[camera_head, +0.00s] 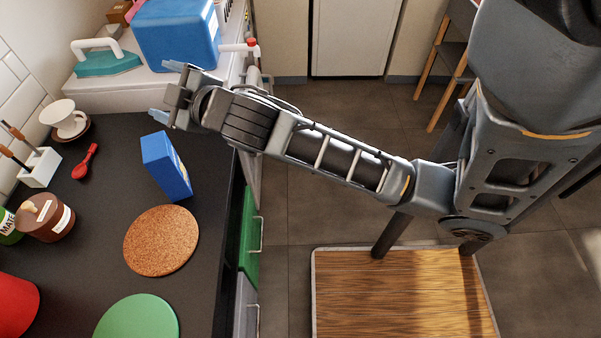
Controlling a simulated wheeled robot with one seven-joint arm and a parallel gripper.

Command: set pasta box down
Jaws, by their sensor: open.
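The blue box, which looks like the pasta box (165,165), stands on the dark counter (110,220), near the cork mat and apart from it. Its front carries a pale and yellow print. My gripper (162,89) is open and empty at the end of my arm, above and behind the box in the picture. The fingers point left, and I see no contact with the box.
A round cork mat (161,240) and a green disc (137,320) lie in front. A blue container (176,35) and teal iron (106,62) are behind.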

